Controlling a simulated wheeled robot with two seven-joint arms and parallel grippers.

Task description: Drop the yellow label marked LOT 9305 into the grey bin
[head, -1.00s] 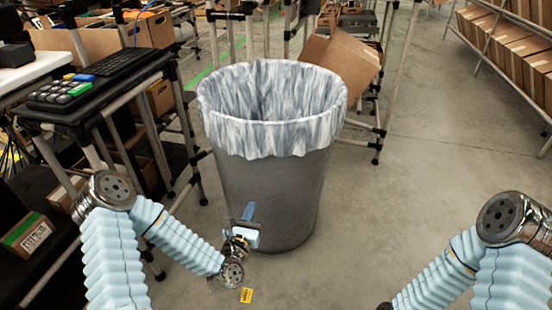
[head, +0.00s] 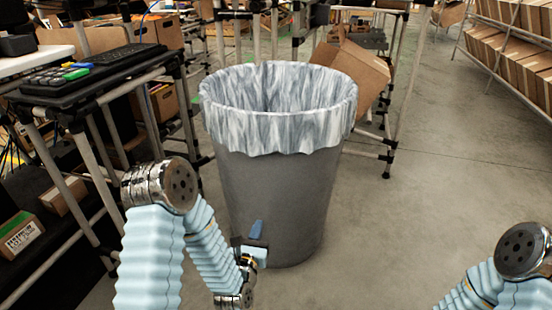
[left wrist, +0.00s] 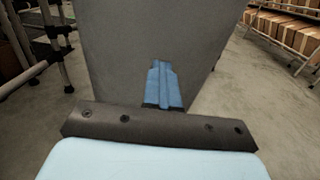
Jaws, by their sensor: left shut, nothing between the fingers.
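The grey bin (head: 270,195) stands on the floor in front of me, upright, with a grey and white liner folded over its rim. My left gripper (head: 257,229) is low in front of the bin's near wall, its blue fingers shut and empty. In the left wrist view the shut blue fingers (left wrist: 163,86) point at the grey bin wall (left wrist: 150,35); I cannot tell if they touch it. The yellow label shows in neither current view. My right gripper is out of view.
A black shelf rack with a keypad (head: 65,75) stands at the left. A tilted carton (head: 355,72) leans on a rack behind the bin. Shelves of cartons (head: 505,55) line the far right. The floor right of the bin is clear.

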